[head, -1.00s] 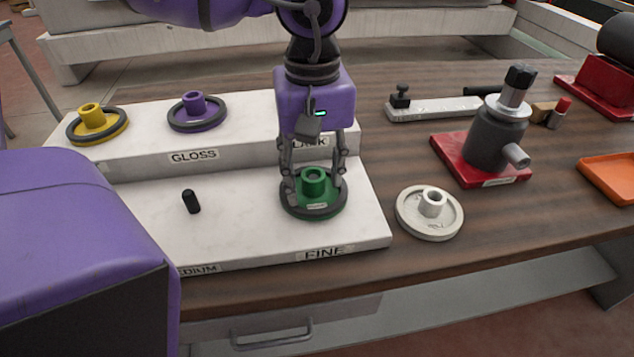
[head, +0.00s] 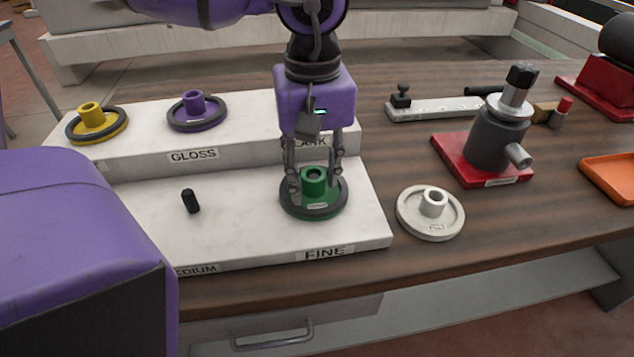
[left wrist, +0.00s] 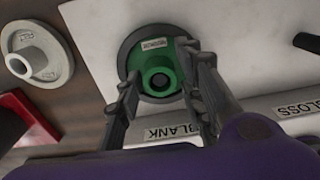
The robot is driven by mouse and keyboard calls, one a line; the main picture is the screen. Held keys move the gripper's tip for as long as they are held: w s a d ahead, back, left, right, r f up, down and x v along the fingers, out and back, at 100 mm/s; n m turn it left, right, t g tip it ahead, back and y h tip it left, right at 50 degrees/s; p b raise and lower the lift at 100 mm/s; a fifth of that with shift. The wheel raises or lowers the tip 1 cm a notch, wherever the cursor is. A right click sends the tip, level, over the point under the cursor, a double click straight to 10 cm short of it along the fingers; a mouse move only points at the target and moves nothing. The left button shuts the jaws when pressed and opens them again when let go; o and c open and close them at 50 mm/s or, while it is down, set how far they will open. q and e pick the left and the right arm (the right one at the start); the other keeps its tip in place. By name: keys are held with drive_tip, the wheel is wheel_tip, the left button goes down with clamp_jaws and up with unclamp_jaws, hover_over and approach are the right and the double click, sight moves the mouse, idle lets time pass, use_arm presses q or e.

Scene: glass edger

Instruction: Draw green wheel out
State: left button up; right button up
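The green wheel (head: 313,200), with a dark rim and a raised hub, lies at the FINE spot of the white stepped rack (head: 240,240). It also shows in the left wrist view (left wrist: 152,70). My left gripper (head: 315,186) points down over it, with one finger on each side of the hub. In the left wrist view the fingers (left wrist: 160,75) are apart, and a gap shows between them and the hub. Whether the fingertips touch the wheel's face is unclear. My right gripper is not in view.
Yellow (head: 92,120) and purple (head: 195,110) wheels sit on the rack's upper step. A bare black peg (head: 190,201) stands at left on the lower step. A pale wheel (head: 431,212) lies on the wooden table, near a grey device on a red base (head: 497,135).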

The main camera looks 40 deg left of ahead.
use_arm(q)
drive_tip(key=shift+w, duration=0.1)
clamp_jaws()
drive_tip(key=shift+r, duration=0.6)
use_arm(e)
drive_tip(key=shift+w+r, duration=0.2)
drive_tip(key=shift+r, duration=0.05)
use_arm(q)
drive_tip(key=shift+r+p, duration=0.9)
drive_tip(key=shift+r, duration=0.55)
drive_tip(key=shift+s+a+r, duration=0.1)
drive_tip(key=shift+s+r, duration=0.15)
drive_tip(key=shift+r, duration=0.2)
drive_tip(key=shift+w+r+p, duration=0.15)
drive_tip(key=shift+r+p, duration=0.45)
drive_tip(key=shift+r, duration=0.45)
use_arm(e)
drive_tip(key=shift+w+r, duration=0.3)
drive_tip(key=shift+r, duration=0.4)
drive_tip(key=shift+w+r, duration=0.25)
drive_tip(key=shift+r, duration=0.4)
use_arm(q)
drive_tip(key=shift+r, duration=0.1)
drive_tip(key=shift+r+p, duration=0.75)
drive_tip(key=shift+r, duration=1.15)
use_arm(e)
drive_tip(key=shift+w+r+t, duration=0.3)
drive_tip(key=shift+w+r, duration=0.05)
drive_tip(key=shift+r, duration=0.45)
